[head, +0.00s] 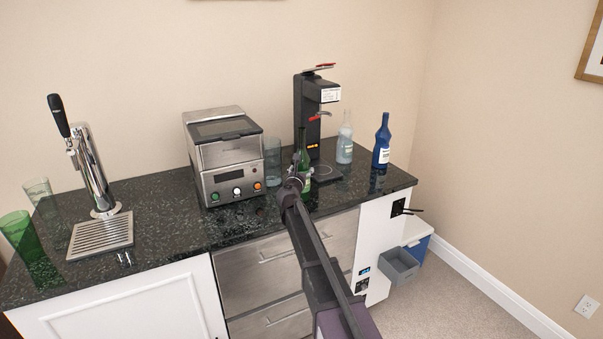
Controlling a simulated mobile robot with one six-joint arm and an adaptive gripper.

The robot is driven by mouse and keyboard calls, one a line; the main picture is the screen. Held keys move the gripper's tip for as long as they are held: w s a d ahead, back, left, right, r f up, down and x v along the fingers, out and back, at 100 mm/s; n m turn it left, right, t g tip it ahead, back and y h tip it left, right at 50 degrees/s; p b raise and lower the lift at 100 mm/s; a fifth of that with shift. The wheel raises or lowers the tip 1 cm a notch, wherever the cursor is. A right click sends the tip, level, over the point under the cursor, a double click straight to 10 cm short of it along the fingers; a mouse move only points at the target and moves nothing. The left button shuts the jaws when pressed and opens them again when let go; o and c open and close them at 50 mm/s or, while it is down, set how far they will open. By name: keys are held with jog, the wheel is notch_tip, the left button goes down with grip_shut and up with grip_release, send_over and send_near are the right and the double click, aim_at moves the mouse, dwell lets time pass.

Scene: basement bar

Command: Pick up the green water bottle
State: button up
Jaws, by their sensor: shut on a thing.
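The green bottle (303,146) stands upright on the dark speckled counter, between the steel machine and the black dispenser. Its neck and right side show; my gripper covers part of its body. My gripper (299,175) reaches up from the lower right and is shut on the green bottle. The fingertips are small and partly hidden against the glass. I cannot tell whether the bottle's base touches the counter.
A steel machine (224,157) stands close left, with a clear glass (272,161) beside it. A black dispenser (307,115) is behind right. A pale bottle (345,143) and a blue bottle (382,142) stand right. A tap (90,165) and green glass (20,233) are far left.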

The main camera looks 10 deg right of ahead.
jog(key=shift+r, duration=0.2)
notch_tip(320, 180, up, 4)
jog(key=p, duration=0.3)
jog(key=shift+f+p, duration=0.25)
jog(key=shift+p, duration=0.15)
jog(key=p, duration=0.1)
send_near(302, 160)
jog(key=s+d, duration=0.1)
jog(key=s, duration=0.1)
jog(key=s+d, duration=0.2)
jog(key=shift+s+d+f, duration=0.1)
jog(key=shift+d+f, duration=0.05)
jog(key=shift+d, duration=0.05)
jog(key=shift+a, duration=0.1)
dwell(0.4)
